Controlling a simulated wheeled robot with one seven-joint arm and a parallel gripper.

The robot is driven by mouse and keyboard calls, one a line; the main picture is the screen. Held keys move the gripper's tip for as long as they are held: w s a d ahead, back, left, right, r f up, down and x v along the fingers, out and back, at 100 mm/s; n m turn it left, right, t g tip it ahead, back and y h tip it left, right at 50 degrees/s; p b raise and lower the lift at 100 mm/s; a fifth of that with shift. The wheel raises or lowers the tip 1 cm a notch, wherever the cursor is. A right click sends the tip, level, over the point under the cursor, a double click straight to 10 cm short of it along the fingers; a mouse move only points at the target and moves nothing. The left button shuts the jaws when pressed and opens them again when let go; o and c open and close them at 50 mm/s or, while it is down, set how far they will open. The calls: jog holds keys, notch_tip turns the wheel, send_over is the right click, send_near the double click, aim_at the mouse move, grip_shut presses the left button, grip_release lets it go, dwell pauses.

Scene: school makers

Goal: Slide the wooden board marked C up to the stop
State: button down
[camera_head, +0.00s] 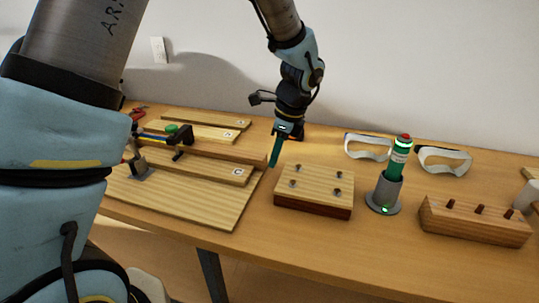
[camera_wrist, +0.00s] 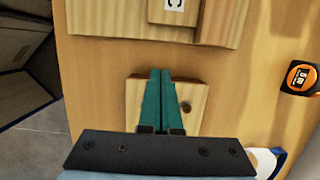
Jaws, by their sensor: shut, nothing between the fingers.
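The wooden board marked C (camera_wrist: 157,17) shows its end and label at the top of the wrist view. In the head view, the board (camera_head: 210,166) lies flat on a wide wooden base (camera_head: 190,207) at the left, its labelled end to the right. My arm hides part of its left side. My gripper (camera_head: 273,163) is shut and empty, fingers pointing down, right of the board's labelled end and apart from it. In the wrist view, my closed fingers (camera_wrist: 166,75) show over a small wooden block. I cannot make out the stop clearly.
A wooden block with several pegs (camera_head: 313,187) stands just right of my gripper. Further right are a green cylinder in a grey holder (camera_head: 387,190), safety goggles (camera_head: 443,160) and another pegged block (camera_head: 474,221). Other boards (camera_head: 205,131) lie behind. An orange tape measure (camera_wrist: 301,77) shows.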

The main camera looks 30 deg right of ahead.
aim_at(239, 176)
jog(key=p+x, duration=0.1)
jog(key=x, duration=0.6)
jog(key=shift+s+a, duration=0.1)
jog(key=shift+w+a+r+p, duration=0.2)
jog(key=shift+w+a+p, duration=0.35)
jog(key=shift+w+a, duration=0.4)
jog(key=shift+w+a+f, duration=0.15)
jog(key=shift+w+a, duration=0.3)
jog(key=shift+w, duration=0.1)
jog(key=shift+w+a+p, duration=0.6)
jog(key=shift+w+a, duration=0.75)
jog(key=shift+a, duration=0.15)
